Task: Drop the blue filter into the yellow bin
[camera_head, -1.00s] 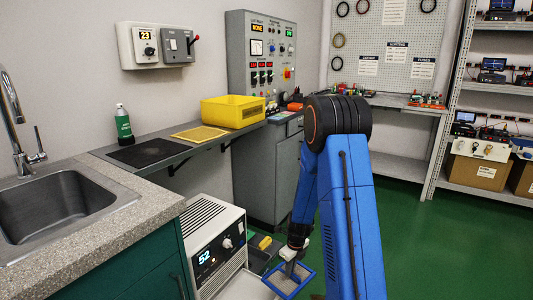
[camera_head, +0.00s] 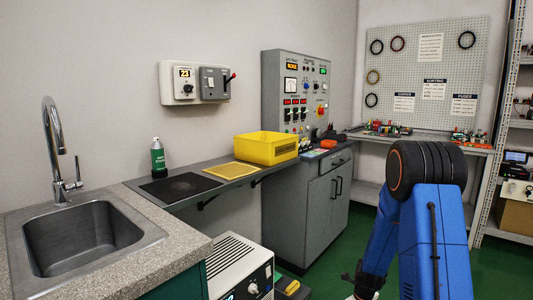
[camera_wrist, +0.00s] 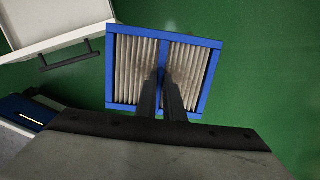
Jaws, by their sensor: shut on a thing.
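The blue filter (camera_wrist: 123,68) is a square blue frame with pale pleats, dirty near the middle. My gripper (camera_wrist: 170,82) is shut on it at the filter's middle bar, above the green floor in the wrist view. The filter and the fingertips are out of the head view, below its bottom edge. The yellow bin (camera_head: 268,149) stands on the grey wall shelf in the head view, left of the control cabinet. My gripper is well apart from it, lower and nearer. The inside of the bin is mostly hidden.
A yellow mat (camera_head: 232,171), a dark mat (camera_head: 180,187) and a green bottle (camera_head: 158,157) are on the shelf. A white unit (camera_head: 241,264) stands below it. The sink counter (camera_head: 178,246) is at left, the grey cabinet (camera_head: 309,210) behind. Green floor is open at right.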

